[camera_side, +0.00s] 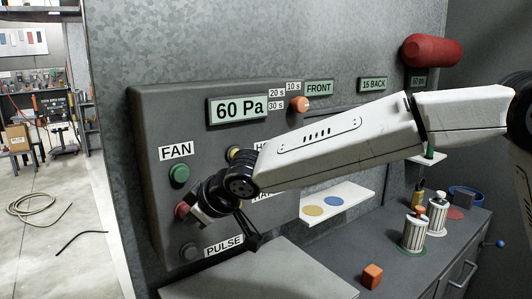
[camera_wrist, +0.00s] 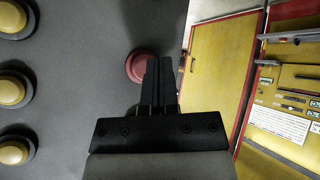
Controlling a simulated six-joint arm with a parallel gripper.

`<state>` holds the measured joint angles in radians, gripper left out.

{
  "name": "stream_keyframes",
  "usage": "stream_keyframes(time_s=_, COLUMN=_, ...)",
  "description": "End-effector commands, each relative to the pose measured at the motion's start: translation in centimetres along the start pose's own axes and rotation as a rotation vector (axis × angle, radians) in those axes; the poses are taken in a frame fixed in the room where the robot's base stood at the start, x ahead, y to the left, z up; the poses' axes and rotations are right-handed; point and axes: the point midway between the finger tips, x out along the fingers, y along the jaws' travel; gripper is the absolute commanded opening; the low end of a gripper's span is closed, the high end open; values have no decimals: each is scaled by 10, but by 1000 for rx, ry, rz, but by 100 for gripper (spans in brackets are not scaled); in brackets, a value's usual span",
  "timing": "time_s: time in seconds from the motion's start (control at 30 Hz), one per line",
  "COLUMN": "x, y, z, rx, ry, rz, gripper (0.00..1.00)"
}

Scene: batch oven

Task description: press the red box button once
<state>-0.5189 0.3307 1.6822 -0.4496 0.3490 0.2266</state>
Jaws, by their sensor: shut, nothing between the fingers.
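The red button (camera_side: 182,210) is a round cap low on the left of the grey control panel (camera_side: 150,110), below the green FAN button. My gripper is beside it and partly covers that area; its fingertips are hard to make out in the side view. In the wrist view the red button (camera_wrist: 137,66) shows just left of the fingertips, partly hidden by them. My gripper (camera_wrist: 161,62) is shut and empty, its black fingers pointing at the panel. I cannot tell whether they touch the button.
The green button (camera_side: 179,174) and grey PULSE button (camera_side: 190,251) are close by. Several yellow buttons (camera_wrist: 12,90) line the wrist view's left. A display (camera_side: 238,109) reads 60 Pa. An orange cube (camera_side: 372,275) and striped canisters (camera_side: 413,232) stand on the counter at right.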

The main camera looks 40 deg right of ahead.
Motion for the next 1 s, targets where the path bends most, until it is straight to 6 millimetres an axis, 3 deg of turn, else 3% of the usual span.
stream_keyframes(time_s=0.37, x=-4, y=-3, z=2, rx=-2, ry=0, rz=0, gripper=0)
stream_keyframes(time_s=1.0, x=-33, y=-24, z=24, rx=-1, ry=0, rz=-1, gripper=0)
